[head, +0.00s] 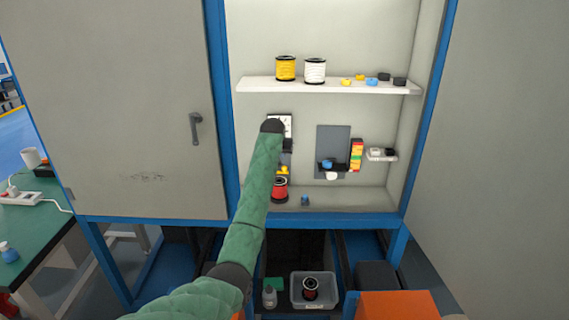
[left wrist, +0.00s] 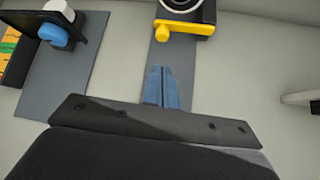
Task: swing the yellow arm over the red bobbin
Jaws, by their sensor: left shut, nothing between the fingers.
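The yellow arm (head: 283,170) is a short bar low on a grey backing plate inside the cabinet, just above the red bobbin (head: 279,190). The bobbin stands on the cabinet floor. The yellow arm also shows in the left wrist view (left wrist: 183,27), with a black-rimmed round part beside it, cut by the picture's top edge. My left gripper (left wrist: 162,72) is shut and empty, with its blue fingertips in front of the grey plate and apart from the yellow arm. In the head view my left forearm hides most of this gripper. My right gripper is not in view.
A shelf (head: 330,87) above holds a yellow spool (head: 286,68), a white spool (head: 315,70) and several small parts. To the right, a grey panel (head: 333,140) carries a blue knob (head: 327,164).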

